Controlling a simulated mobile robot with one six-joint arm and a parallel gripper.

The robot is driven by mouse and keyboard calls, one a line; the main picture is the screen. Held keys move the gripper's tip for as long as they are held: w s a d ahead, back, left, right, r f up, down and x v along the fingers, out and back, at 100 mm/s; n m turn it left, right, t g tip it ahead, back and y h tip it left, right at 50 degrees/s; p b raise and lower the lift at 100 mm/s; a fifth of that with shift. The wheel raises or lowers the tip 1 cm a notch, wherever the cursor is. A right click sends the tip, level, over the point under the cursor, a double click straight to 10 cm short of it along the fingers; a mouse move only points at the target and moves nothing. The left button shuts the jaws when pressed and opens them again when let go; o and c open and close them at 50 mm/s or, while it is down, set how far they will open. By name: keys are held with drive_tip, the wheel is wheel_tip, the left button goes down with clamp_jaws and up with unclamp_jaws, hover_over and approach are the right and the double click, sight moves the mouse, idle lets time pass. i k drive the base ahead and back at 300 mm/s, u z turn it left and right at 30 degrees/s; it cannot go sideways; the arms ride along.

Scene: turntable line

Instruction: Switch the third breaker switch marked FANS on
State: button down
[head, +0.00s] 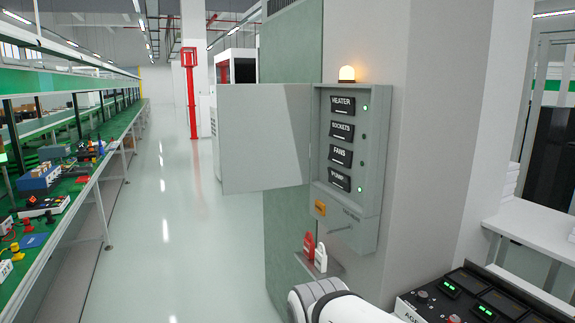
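A grey breaker box (377,190) is mounted on the pillar, with its door (262,140) swung open to the left. It holds a column of black labelled breakers: HEATER (342,105) at the top, then SOCKETS (341,131), FANS (340,156) and PUMP (339,180). Green lamps glow beside HEATER and PUMP; those beside SOCKETS and FANS look dark. The switch lever positions are too small to tell. Part of my white arm shows at the bottom centre, below the box. My gripper is not in view.
An amber lamp (347,74) glows above the box. Below the breakers are an orange part (320,208) and a metal handle (340,229). Red (309,245) and white (320,257) tag-like items stand on a small ledge. The aisle floor (165,230) at left is clear.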

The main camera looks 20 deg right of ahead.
sight(343, 157)
drive_tip(key=u, duration=0.15)
drive_tip(key=i, duration=0.95)
drive_tip(key=z, duration=0.1)
